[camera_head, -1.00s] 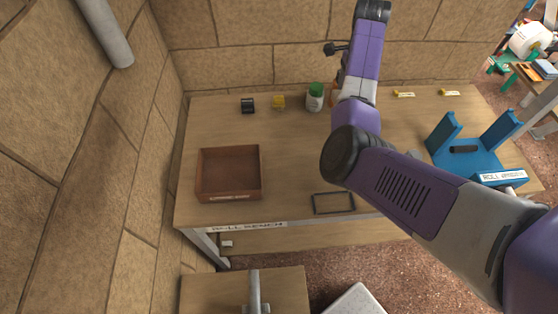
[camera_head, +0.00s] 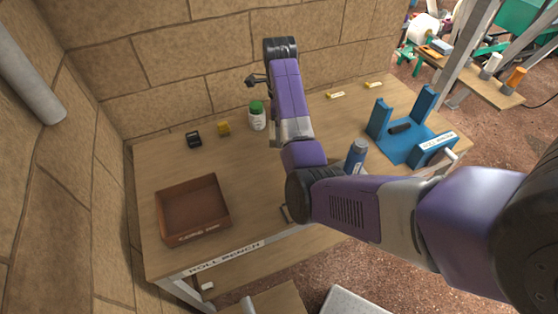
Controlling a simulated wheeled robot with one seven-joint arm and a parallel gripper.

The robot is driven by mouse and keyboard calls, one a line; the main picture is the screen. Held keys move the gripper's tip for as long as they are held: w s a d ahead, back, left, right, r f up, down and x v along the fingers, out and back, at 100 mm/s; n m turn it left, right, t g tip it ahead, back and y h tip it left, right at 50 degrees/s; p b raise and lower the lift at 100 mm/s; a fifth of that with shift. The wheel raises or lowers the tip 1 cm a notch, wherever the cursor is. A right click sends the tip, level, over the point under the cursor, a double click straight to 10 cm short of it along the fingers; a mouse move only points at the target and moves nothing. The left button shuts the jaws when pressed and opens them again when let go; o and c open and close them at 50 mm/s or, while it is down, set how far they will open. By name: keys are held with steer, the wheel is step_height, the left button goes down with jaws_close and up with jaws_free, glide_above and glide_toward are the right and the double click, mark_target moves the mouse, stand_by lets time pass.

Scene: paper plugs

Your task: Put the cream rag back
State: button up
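I cannot make out a cream rag in this view. My arm crosses the bench from the lower right, bends near the front edge and rises toward the back wall. A dark-outlined rectangle (camera_head: 285,214) at the front edge is mostly covered by my elbow.
A blue can (camera_head: 356,157) stands right of my arm. A blue roll stand (camera_head: 405,144) is at the right. A stone wall borders the left.

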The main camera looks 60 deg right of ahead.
step_height(320, 180, down, 14)
steer(key=shift+f+b, duration=0.1)
steer(key=shift+b, duration=0.25)
steer(key=shift+f, duration=0.2)
steer(key=o, duration=1.1)
steer(key=shift+c, duration=0.2)
step_height(320, 180, up, 12)
steer(key=shift+r+b, duration=0.25)
steer(key=shift+b, duration=0.1)
